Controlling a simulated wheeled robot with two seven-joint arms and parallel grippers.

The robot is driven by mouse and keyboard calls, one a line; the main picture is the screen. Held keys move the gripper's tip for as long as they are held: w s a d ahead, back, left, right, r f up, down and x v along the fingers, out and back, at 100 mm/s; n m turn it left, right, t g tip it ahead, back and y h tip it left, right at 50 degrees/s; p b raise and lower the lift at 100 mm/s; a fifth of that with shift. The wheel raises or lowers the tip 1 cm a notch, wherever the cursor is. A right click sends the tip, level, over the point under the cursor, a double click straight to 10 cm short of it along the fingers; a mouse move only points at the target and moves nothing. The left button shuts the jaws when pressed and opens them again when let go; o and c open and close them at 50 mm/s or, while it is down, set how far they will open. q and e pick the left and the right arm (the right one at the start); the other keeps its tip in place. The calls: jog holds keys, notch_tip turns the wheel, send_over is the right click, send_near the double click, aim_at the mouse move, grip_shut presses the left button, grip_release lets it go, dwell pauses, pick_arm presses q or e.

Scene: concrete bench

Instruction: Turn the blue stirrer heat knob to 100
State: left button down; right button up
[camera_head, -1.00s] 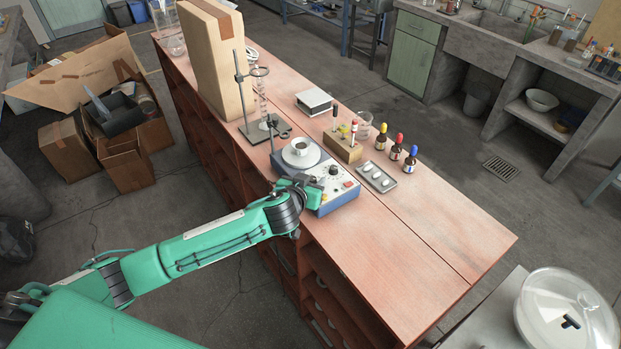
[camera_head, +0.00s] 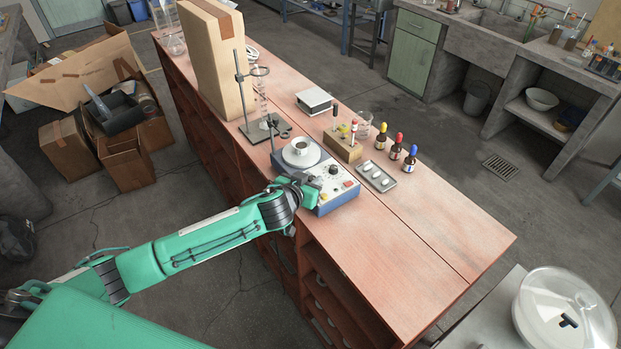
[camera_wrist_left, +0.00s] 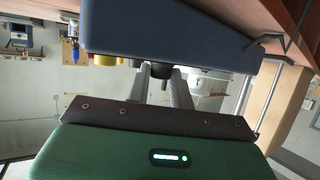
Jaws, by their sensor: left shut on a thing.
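The blue stirrer (camera_head: 341,197) stands on the red wooden bench, with a round white top plate and a control panel facing the left arm. It also shows as a blue body at the top of the left wrist view (camera_wrist_left: 165,35). My left gripper (camera_head: 306,186) is at the panel's near left. In the left wrist view its two fingers (camera_wrist_left: 161,80) are shut on a dark knob (camera_wrist_left: 160,69). Another black knob (camera_head: 333,170) is free on the panel. The gripper hides the held knob in the head view, and its setting cannot be read. My right gripper is out of view.
A wooden block with vials (camera_head: 343,148), a grey tray (camera_head: 376,177) and dropper bottles (camera_head: 410,160) stand to the right. The bench's near right is clear.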

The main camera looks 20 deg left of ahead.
pick_arm(q)
jog(key=m+h+p, duration=0.1)
jog(key=m+g+h+p, duration=0.1)
jog(key=m+h, duration=0.1)
jog(key=m+h+p, duration=0.1)
jog(key=h, duration=0.1)
jog(key=shift+w+a+r+m+g, duration=0.15)
jog(key=shift+a+r+m+g, duration=0.15)
jog(key=shift+a+g, duration=0.1)
jog(key=shift+w+m+g+h+p, duration=0.2)
jog(key=shift+m+g+h+p, duration=0.8)
jog(key=shift+m+h+p, duration=0.3)
jog(key=shift+a+f+m+g+h, duration=0.1)
jog(key=shift+m+g+h, duration=0.6)
jog(key=shift+m+g, duration=0.55)
jog(key=shift+w+f+m+g+h, duration=0.2)
jog(key=shift+m+g+h, duration=0.3)
jog(key=shift+m+g, duration=0.4)
jog(key=shift+a+m+g+b, duration=0.1)
jog(key=shift+m+g+b, duration=0.35)
jog(key=shift+b, duration=0.1)
jog(key=m+g+b, duration=0.1)
jog(key=g+b, duration=0.1)
jog(key=m+g+h+b, duration=0.1)
jog(key=m+g+b, duration=0.1)
jog(key=shift+w+f+m, duration=0.15)
jog(key=shift+m, duration=0.15)
jog(key=shift+r+m+g+b, duration=0.2)
jog(key=shift+m+g+b, duration=0.5)
jog(key=shift+g+b, duration=0.3)
